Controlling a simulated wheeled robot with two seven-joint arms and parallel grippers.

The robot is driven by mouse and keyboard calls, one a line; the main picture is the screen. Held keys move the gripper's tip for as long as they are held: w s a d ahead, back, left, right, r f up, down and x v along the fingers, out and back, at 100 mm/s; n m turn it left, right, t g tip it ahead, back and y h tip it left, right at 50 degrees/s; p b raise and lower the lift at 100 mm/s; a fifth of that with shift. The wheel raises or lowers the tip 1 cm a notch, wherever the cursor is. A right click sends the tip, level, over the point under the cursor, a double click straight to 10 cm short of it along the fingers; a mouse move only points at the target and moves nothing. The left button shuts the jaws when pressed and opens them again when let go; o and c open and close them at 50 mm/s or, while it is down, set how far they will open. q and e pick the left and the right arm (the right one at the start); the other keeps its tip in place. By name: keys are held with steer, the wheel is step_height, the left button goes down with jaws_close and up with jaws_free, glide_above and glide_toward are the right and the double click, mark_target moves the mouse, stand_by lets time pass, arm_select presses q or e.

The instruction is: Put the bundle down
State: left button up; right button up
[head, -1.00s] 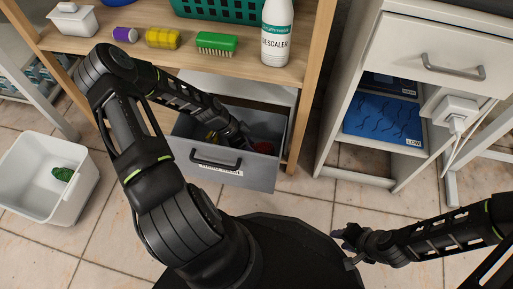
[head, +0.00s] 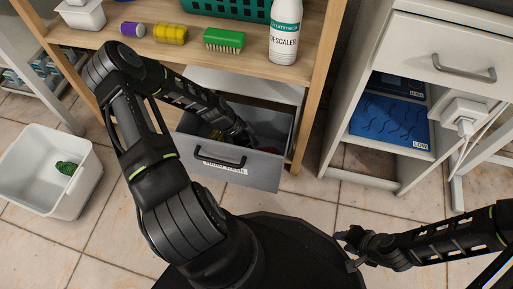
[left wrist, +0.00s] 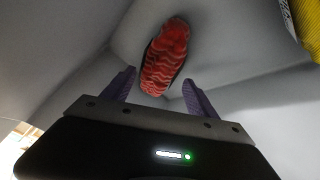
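My left gripper (left wrist: 160,90) is inside the open grey drawer (head: 262,172) under the wooden shelf. Its two purple fingers are spread apart. A red bundle with pale wavy lines (left wrist: 165,58) lies on the drawer's grey inside, just beyond and between the fingertips in the left wrist view. I see a gap at the left finger; contact at the right one is unclear. In the head view my left arm hides most of the drawer's contents. My right gripper (head: 347,240) is low at the right, beside my base, small and dark.
A yellow item (left wrist: 307,25) lies in the drawer at the upper right of the left wrist view. A white bin (head: 45,180) with a green item stands on the floor at left. The shelf above holds a descaler bottle (head: 286,32) and a green brush (head: 223,40).

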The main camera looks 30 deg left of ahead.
arm_select(q)
steer(key=shift+o, duration=0.7)
steer(key=shift+r+p, duration=0.5)
steer(key=shift+r, duration=0.1)
steer(key=p+v, duration=0.4)
steer(key=v, duration=0.8)
